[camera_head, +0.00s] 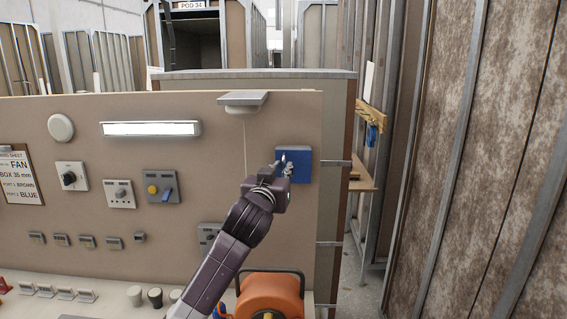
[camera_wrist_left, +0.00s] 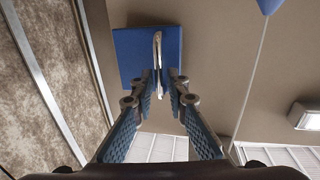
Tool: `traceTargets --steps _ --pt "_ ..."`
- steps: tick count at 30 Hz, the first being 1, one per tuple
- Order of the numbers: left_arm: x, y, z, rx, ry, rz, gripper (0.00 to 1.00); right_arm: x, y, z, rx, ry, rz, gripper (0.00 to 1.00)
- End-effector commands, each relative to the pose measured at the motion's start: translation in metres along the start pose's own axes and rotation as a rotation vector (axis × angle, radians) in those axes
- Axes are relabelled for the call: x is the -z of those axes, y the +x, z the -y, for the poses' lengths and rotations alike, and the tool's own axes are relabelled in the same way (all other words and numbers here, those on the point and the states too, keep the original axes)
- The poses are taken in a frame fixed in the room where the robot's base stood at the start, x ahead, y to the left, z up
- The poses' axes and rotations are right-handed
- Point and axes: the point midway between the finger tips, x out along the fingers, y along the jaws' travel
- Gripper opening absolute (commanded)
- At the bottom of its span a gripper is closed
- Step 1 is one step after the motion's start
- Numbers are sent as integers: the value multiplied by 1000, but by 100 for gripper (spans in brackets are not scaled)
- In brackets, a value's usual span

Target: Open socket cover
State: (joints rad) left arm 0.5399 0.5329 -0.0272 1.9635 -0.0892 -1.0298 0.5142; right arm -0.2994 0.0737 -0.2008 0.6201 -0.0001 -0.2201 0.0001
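A square blue socket box (camera_head: 297,166) is fixed near the right edge of the beige wall panel. In the left wrist view the blue box (camera_wrist_left: 136,60) fills the top middle. A thin pale plate (camera_wrist_left: 157,45) stands out from its face, seen edge-on; I take it for the cover's edge. My left gripper (camera_head: 281,166) is right in front of the box in the head view and hides part of it. In the wrist view its fingertips (camera_wrist_left: 166,78) are apart, close to the plate's near end. Contact cannot be made out. My right gripper is not in view.
An orange cable reel (camera_head: 270,296) stands below my arm. A shelf with cups runs along the bottom. A brown wall (camera_head: 490,150) rises at the right.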

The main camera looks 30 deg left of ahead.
Motion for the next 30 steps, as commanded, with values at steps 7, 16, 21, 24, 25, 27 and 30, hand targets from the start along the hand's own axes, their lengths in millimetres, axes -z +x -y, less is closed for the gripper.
traceTargets --steps 7,16,21,24,25,27,30 --pt "0 15 0 -1 1 0 14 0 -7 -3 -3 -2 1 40" --pt "-1 16 0 -1 1 0 11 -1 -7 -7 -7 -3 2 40" --pt "-1 16 0 -1 1 0 0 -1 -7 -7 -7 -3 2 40" --pt "-1 16 0 -1 1 0 0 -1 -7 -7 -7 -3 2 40" --pt "-1 16 0 -1 1 0 0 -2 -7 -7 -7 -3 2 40" --pt "-1 16 0 -1 1 0 0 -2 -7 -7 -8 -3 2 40" --pt "-1 16 0 -1 1 0 0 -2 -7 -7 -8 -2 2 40"
